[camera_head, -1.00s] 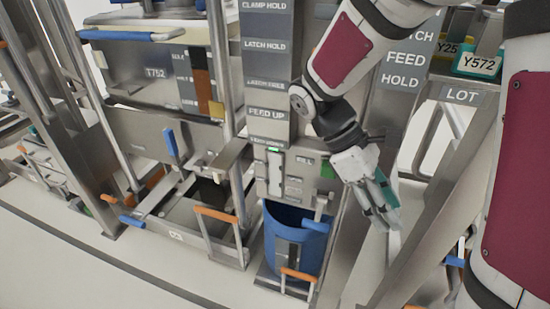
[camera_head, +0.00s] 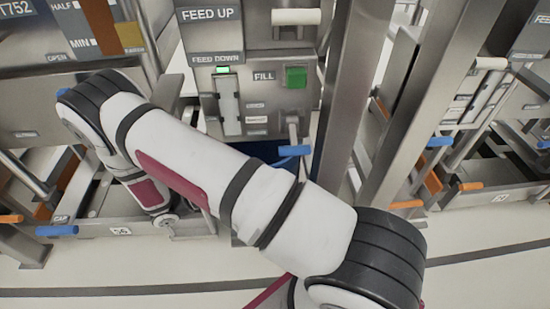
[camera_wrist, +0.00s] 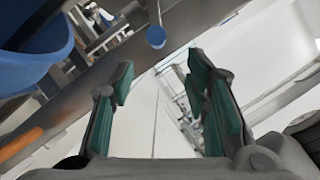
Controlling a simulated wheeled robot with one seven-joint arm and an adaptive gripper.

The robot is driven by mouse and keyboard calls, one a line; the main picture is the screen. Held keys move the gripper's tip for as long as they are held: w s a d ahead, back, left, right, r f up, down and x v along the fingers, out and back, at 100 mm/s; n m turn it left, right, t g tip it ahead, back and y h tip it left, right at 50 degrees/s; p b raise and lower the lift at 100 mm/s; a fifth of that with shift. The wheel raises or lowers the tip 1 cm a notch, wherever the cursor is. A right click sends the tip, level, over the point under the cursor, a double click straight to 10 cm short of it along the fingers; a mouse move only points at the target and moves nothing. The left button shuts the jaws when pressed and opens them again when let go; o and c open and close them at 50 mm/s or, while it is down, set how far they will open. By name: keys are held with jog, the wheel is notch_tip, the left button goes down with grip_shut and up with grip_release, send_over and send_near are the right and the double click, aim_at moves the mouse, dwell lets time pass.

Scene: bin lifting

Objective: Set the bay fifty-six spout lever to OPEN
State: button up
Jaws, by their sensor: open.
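In the head view, a plate reading 56 (camera_head: 120,231) is on the low frame at left. An OPEN label (camera_head: 57,57) is on the grey hopper above it. A blue lever tip (camera_head: 62,92) shows below that label, mostly hidden by my arm. In the wrist view, my gripper (camera_wrist: 165,88) has its teal-padded fingers apart with nothing between them. A blue handle end (camera_wrist: 156,37) is beyond the fingers, apart from them; I cannot tell which lever it is. My gripper is out of sight in the head view.
A blue lever (camera_head: 294,150) sticks out under the panel with a green FILL button (camera_head: 296,77). Another blue handle (camera_head: 57,230) is beside the CAP label. A blue bin (camera_wrist: 35,45) and an orange handle (camera_wrist: 20,143) are left in the wrist view. Steel posts stand at right.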

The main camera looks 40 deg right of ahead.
aim_at(294, 151)
jog(key=b+x, duration=0.3)
jog(key=x, duration=1)
jog(key=shift+w+d+f, duration=0.1)
jog(key=shift+w+d, duration=0.05)
jog(key=shift+n, duration=0.3)
grip_shut()
